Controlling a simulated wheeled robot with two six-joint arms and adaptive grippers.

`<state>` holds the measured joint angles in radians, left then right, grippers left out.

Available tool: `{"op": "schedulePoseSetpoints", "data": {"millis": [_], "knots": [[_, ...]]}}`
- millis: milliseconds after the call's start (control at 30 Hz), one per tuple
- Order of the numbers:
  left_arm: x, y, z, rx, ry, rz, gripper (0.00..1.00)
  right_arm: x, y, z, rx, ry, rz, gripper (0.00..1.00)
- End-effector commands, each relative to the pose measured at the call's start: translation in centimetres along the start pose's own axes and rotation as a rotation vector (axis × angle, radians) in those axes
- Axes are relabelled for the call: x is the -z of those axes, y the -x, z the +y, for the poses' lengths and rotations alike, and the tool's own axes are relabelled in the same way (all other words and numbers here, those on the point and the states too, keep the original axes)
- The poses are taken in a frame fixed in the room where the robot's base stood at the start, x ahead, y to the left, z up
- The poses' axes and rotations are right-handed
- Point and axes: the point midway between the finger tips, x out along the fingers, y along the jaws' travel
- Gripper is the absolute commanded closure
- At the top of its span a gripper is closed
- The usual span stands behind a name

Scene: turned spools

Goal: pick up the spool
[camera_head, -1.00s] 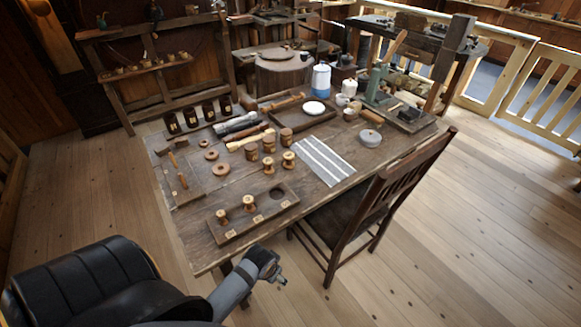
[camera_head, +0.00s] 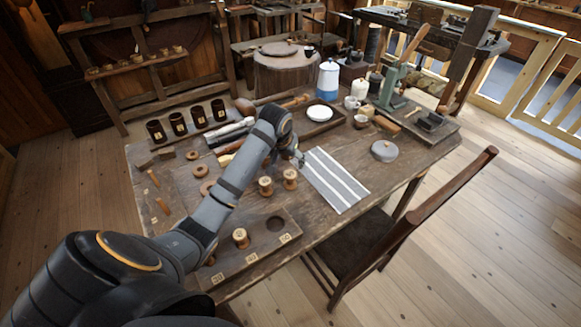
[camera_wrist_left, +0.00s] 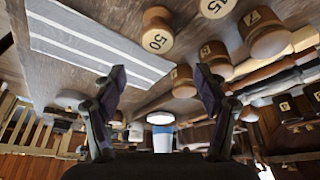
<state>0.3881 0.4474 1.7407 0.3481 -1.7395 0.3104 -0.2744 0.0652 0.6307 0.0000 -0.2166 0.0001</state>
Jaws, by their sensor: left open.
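Two turned wooden spools, one on the left (camera_head: 265,186) and one on the right (camera_head: 290,179), stand upright on the table left of the striped cloth. Another spool (camera_head: 241,238) stands in the dark wooden tray (camera_head: 257,258) at the near edge. Part of one more shows behind my forearm. My left gripper (camera_head: 295,158) is over the table, just behind the right spool and close to the cloth, open and empty. In the left wrist view its fingers (camera_wrist_left: 160,95) are spread, with a round wooden piece marked 50 (camera_wrist_left: 157,32) beyond them. My right gripper is out of view.
The striped cloth (camera_head: 335,180) lies right of the gripper. A grey round tin (camera_head: 384,151), a white dish (camera_head: 320,113) and a blue-white canister (camera_head: 328,80) stand farther back. Dark cups (camera_head: 179,123) line the back left. A chair (camera_head: 400,230) stands at the near right edge.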

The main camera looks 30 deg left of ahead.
Motion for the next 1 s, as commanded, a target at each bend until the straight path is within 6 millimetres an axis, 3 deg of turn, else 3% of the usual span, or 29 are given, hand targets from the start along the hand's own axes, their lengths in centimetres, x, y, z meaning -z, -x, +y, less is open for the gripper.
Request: {"op": "schedulePoseSetpoints", "data": {"millis": [67,133,300,400,467,600,700,833,1000], "knots": [[0.0,-0.1,0.0,-0.001,0.001,-0.001,0.27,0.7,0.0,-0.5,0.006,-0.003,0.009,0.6],[-0.1,-0.7,0.1,-0.002,0.001,-0.003,0.27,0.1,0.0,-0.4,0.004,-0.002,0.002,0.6],[-0.1,-3.7,0.1,-0.002,0.001,-0.003,0.27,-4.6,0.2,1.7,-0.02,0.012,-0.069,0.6],[-0.1,-4.9,0.1,-0.003,0.001,-0.002,0.27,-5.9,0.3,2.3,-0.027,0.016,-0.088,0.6],[-0.1,-5.2,0.1,-0.002,0.0,-0.001,0.27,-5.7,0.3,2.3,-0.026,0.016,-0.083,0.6],[-0.2,-5.6,0.0,-0.001,0.0,-0.001,0.27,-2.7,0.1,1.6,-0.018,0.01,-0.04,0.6],[-0.5,-7.1,-0.1,-0.001,-0.001,-0.005,0.27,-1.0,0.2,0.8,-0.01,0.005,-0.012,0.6],[-0.8,-9.4,-0.2,-0.002,0.001,-0.004,0.27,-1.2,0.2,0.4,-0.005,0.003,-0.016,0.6],[-0.7,-10.5,-0.2,-0.001,-0.002,0.0,0.27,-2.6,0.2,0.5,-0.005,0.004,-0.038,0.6]]}}
